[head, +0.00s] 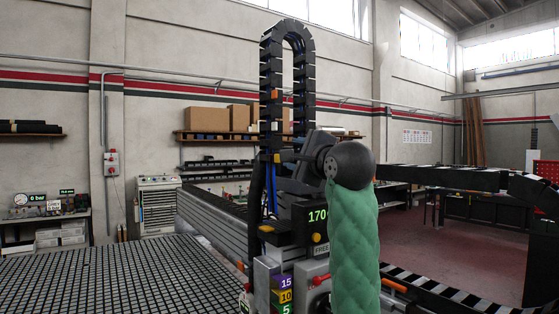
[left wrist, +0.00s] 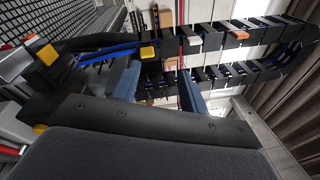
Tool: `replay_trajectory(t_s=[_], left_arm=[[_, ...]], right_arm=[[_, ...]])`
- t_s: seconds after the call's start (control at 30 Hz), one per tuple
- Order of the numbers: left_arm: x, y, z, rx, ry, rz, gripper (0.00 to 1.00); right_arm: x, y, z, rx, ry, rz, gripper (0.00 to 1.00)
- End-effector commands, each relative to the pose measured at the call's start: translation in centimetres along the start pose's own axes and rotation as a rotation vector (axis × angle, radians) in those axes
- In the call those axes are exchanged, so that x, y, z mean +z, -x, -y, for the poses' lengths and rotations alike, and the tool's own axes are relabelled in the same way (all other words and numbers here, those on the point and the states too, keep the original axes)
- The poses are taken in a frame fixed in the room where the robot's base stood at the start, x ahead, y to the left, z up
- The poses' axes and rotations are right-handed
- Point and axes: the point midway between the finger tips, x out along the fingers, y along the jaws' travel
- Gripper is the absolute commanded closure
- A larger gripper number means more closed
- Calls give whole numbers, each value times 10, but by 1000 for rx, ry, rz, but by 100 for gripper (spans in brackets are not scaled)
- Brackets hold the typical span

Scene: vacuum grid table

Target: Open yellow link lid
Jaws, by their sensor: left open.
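A yellow link lid (head: 277,158) sits on the near run of the upright black cable chain (head: 270,70). In the left wrist view the yellow lid (left wrist: 147,52) looks shut flat on its link. My left gripper (head: 289,157) is just right of the chain, level with the yellow lid. In the wrist view its two blue fingers (left wrist: 160,72) are apart with nothing between them. The yellow lid is beyond the fingertips, close to the left finger; I cannot tell whether they touch. My right gripper is out of view.
An orange lid (head: 275,94) is higher on the chain, and a pale one (left wrist: 195,40) lies between in the wrist view. Blue hoses (head: 271,190) run below. A display box (head: 316,215) stands under my gripper. The grid table (head: 100,275) fills the lower left.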

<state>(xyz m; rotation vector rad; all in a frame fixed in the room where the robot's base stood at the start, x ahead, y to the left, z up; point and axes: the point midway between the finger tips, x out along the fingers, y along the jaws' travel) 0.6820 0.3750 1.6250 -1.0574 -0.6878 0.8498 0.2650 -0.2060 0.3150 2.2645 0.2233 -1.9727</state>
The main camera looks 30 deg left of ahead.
Motion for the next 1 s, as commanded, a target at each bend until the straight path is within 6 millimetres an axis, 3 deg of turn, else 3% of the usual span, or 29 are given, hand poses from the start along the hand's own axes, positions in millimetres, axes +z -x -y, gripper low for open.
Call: replay_trajectory(t_s=[0.1,0.3,0.57,1.0], left_arm=[[-4,0,-10,56,166,-16,56],[-6,0,-15,85,330,-18,56],[-6,-10,-14,84,355,-16,56],[-7,-57,-17,84,352,-15,56]], right_arm=[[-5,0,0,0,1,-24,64],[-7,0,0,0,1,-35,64],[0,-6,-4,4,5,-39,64],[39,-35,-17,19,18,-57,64]])
